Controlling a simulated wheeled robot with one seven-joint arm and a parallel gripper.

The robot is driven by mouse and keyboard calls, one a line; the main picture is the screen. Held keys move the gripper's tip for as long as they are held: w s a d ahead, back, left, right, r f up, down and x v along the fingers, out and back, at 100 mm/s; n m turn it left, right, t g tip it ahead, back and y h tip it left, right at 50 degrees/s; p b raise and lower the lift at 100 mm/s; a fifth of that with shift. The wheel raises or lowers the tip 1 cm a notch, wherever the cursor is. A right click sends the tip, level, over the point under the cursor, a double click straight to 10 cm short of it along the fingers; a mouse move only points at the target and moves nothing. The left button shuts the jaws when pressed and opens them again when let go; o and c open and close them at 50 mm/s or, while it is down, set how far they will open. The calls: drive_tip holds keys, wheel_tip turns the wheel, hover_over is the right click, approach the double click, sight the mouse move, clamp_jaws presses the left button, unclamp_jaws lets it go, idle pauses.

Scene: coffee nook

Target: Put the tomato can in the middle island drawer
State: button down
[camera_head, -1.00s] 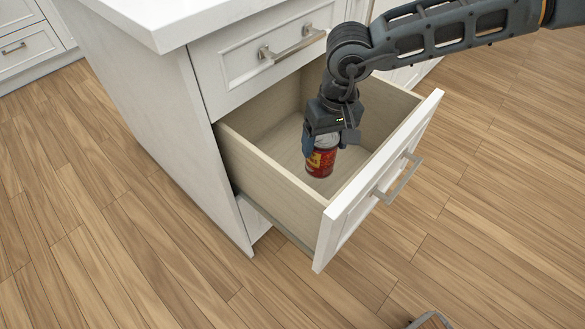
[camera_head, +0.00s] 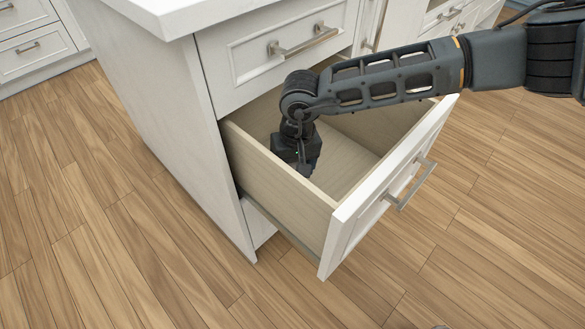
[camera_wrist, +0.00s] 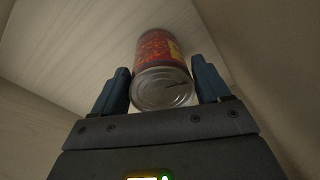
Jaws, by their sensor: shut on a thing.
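The tomato can (camera_wrist: 160,62), with a red label and a silver end, is between my gripper's two fingers in the wrist view. My gripper (camera_head: 303,170) is shut on it, low inside the open drawer (camera_head: 352,230), near the drawer's left wall. In the head view the can is hidden behind my gripper and the drawer wall. Whether the can touches the drawer bottom is hard to tell. The drawer is pulled well out, below a closed drawer, and no other object shows inside.
The closed upper drawer (camera_head: 280,45) and its bar handle (camera_head: 305,40) are close behind my arm. The white countertop (camera_head: 185,15) overhangs at the upper left. The drawer's right part is clear. Wooden floor (camera_head: 130,230) lies open around the island.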

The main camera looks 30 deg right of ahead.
drive_tip(key=shift+r, duration=0.1)
unclamp_jaws()
wheel_tip(320, 180, up, 12)
drive_tip(key=p, duration=0.2)
drive_tip(key=shift+s+d, duration=0.3)
drive_tip(key=shift+s, duration=0.15)
idle(0.3)
